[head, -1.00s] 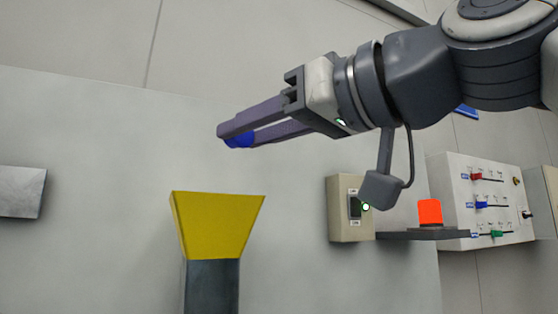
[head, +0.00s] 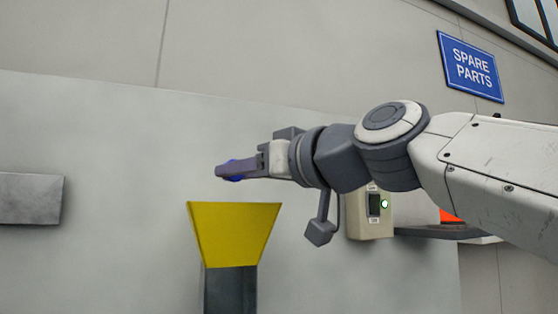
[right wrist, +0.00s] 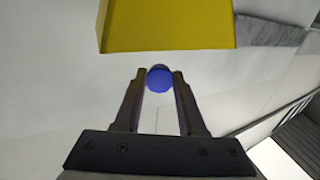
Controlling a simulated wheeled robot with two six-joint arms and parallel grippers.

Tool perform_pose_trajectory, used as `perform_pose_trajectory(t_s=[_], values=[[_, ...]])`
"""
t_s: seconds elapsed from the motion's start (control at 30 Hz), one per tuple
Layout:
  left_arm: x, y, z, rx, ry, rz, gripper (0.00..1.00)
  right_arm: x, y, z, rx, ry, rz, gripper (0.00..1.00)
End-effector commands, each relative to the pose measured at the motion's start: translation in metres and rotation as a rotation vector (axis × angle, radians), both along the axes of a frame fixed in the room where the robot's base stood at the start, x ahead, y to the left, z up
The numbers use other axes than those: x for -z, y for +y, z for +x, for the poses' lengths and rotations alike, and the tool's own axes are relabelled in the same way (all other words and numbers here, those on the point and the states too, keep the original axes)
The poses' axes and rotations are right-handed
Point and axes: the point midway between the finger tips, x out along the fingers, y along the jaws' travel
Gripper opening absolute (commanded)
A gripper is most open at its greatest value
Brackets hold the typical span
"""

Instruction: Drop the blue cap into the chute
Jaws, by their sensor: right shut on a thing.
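The chute has a yellow funnel top (head: 234,232) on a dark grey post (head: 230,290), in the lower middle of the head view. My right gripper (head: 226,172) is shut on the blue cap (head: 235,178). In the head view it appears a little above the funnel's upper edge, with a small gap in the picture. In the right wrist view the blue cap (right wrist: 160,78) sits between the two fingertips, and the yellow funnel (right wrist: 168,25) fills the top. Most of the cap is hidden by the fingers in the head view. My left gripper is not in view.
A beige switch box (head: 372,215) with a green light is on the wall panel right of the chute. An orange-red block (head: 449,217) is partly hidden behind my right arm. A grey metal plate (head: 30,198) is at the left. A blue SPARE PARTS sign (head: 470,67) hangs upper right.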

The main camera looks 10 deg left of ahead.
Motion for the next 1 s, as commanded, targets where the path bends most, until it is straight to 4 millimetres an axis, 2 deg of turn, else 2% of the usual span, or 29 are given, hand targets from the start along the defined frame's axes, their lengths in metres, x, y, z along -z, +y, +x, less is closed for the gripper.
perform_pose_trajectory(t_s=[0.17, 0.47, 0.5, 0.57, 0.87, 1.0], values=[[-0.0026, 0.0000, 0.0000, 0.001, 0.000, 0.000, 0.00, 0.0006, 0.0047, 0.0083, 0.002, -0.001, 0.001, 0.00], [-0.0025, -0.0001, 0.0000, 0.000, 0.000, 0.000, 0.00, 0.0011, 0.0052, 0.0094, 0.002, -0.001, 0.001, 0.00], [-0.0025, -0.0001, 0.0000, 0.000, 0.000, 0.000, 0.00, 0.0011, 0.0052, 0.0094, 0.002, -0.001, 0.001, 0.51], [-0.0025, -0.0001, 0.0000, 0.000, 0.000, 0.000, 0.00, 0.0011, 0.0051, 0.0094, 0.002, -0.001, 0.001, 0.74], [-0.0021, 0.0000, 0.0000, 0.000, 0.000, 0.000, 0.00, 0.0014, 0.0048, 0.0091, 0.002, -0.001, 0.001, 0.75], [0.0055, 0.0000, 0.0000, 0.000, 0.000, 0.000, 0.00, 0.0032, -0.0040, 0.0049, 0.004, -0.002, 0.003, 0.75]])
